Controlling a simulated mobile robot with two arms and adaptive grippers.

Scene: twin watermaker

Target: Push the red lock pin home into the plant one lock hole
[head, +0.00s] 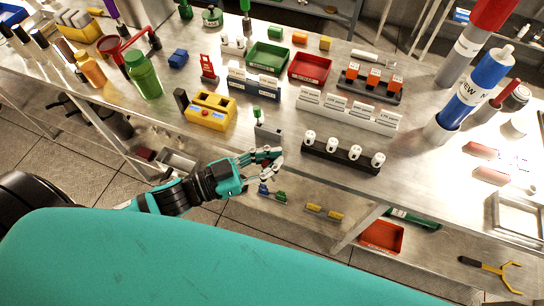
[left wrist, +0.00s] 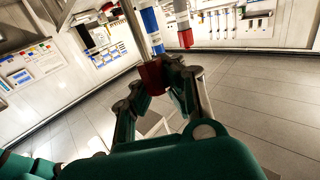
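My left gripper (head: 268,160) is beyond the table's near edge, low in front of the grey block with the green-topped peg (head: 257,114). In the left wrist view its fingers (left wrist: 160,85) close around a small red piece (left wrist: 152,77), which looks like the red lock pin. A thin grey shaft or post rises behind that piece; I cannot tell whether it belongs to it. In the head view the fingers mostly hide the red piece. I cannot pick out the plant one lock hole. My right gripper is not in view.
A yellow box (head: 211,109), a red tag stand (head: 208,68), green (head: 267,56) and red trays (head: 310,68) and a black rack of white cylinders (head: 342,156) stand on the table. A lower shelf holds a red bin (head: 382,236). A green bottle (head: 143,76) stands at left.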

